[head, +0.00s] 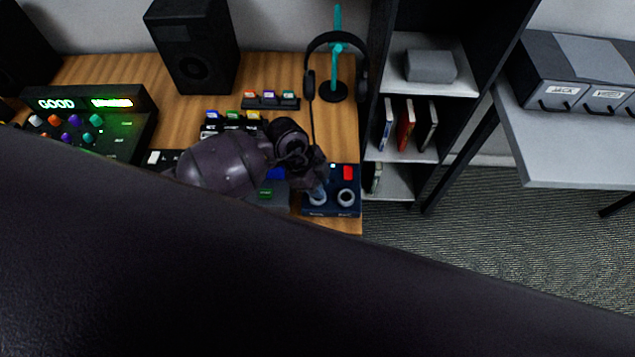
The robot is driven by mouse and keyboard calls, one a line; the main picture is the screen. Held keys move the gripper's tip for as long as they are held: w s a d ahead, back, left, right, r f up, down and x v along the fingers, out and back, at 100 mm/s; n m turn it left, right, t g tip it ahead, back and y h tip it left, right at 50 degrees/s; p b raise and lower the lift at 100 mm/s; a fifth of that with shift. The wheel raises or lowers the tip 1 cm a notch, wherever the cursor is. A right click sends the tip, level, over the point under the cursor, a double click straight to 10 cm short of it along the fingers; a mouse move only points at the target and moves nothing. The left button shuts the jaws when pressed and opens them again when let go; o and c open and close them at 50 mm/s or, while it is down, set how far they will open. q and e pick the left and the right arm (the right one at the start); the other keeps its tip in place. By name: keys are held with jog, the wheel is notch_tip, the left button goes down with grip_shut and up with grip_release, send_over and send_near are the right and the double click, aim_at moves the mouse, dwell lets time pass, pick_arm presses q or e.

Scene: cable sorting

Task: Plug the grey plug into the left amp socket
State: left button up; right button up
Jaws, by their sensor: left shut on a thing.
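The amp (334,209) is a dark blue box at the desk's front right corner, with a red switch on top. Its right socket (346,198) is a pale ring and looks empty. My left gripper (316,188) is above the left side of the amp, pointing down, and shut on the grey plug (318,196). The plug is small and partly hidden by the fingers. It is over or at the left socket, which it covers; I cannot tell whether it is seated. My right gripper is not in view.
A headphone stand (337,55) with headphones stands behind the amp. A speaker (194,48), a lit mixer (95,120) and a row of coloured connectors (270,102) are on the wooden desk. A dark shelf (428,90) borders it right. My own arm hides the foreground.

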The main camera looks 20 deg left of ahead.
pick_arm(q)
jog(key=shift+f, duration=0.45)
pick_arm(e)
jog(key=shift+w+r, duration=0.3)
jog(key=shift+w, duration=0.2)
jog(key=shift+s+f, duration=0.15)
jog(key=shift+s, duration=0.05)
pick_arm(q)
jog(key=shift+f, duration=0.1)
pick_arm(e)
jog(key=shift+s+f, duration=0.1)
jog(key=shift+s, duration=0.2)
pick_arm(q)
jog(key=shift+f, duration=0.1)
jog(key=shift+f, duration=0.15)
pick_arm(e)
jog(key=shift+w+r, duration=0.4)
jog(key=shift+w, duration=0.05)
pick_arm(q)
jog(key=o, duration=1.5)
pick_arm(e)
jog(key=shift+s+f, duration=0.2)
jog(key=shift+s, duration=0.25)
